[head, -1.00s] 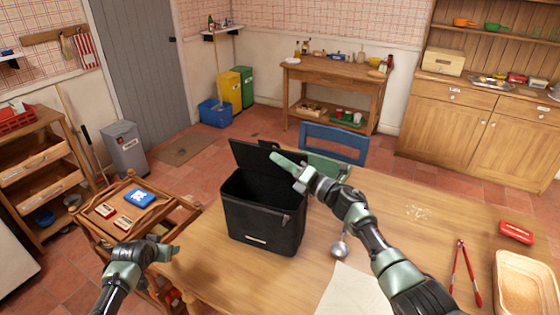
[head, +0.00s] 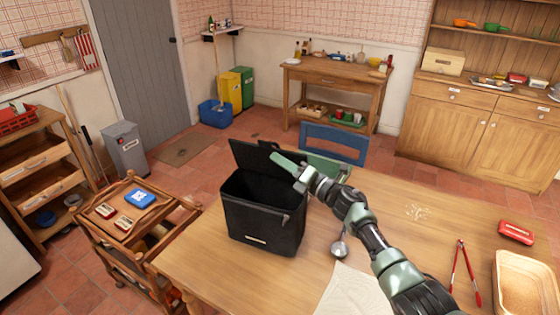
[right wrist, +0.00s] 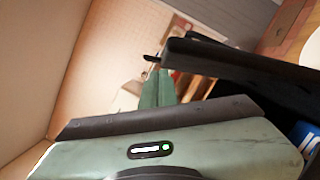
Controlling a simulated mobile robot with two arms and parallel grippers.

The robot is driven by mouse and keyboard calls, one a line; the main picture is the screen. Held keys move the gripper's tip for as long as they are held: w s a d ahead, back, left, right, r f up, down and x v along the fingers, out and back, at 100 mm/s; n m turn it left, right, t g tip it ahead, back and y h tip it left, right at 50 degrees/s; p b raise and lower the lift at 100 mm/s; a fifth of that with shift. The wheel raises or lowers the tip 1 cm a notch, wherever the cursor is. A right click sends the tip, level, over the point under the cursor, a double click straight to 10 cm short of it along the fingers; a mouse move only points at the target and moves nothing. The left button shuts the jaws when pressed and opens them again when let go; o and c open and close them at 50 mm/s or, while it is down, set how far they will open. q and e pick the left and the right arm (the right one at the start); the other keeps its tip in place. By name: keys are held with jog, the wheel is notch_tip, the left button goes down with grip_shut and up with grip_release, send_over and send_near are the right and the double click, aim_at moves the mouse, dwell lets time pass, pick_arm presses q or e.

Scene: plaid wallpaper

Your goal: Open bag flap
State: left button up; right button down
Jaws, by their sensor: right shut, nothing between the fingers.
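The black bag (head: 262,222) stands upright on the wooden table. Its flap (head: 252,160) is raised at the back edge, leaning up and away from the mouth, and the dark inside shows. My right gripper (head: 281,161) is shut and empty at the right part of the flap, covering some of it. In the right wrist view its green fingers (right wrist: 157,88) are together beside a black edge of the bag (right wrist: 235,66); I cannot tell whether they touch it. My left gripper is out of view.
A ladle (head: 339,248), paper (head: 362,293), red tongs (head: 466,272), a red tin (head: 516,232) and a tray (head: 524,285) lie on the table (head: 205,262). A blue chair (head: 334,141) stands behind. A wooden cart (head: 125,232) with a blue box (head: 140,198) stands left.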

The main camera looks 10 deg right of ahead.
jog(key=shift+w+d+r+b, duration=0.15)
jog(key=shift+w+b, duration=0.15)
jog(key=shift+b, duration=0.35)
jog(key=shift+w+d+b, duration=0.15)
jog(key=shift+w+b, duration=0.15)
jog(key=shift+b, duration=0.3)
jog(key=shift+w+r, duration=0.15)
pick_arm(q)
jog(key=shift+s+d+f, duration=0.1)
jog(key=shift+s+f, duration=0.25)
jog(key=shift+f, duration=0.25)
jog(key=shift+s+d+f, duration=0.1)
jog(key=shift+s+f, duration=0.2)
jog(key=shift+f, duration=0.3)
pick_arm(e)
jog(key=shift+r, duration=0.1)
jog(key=shift+d, duration=0.1)
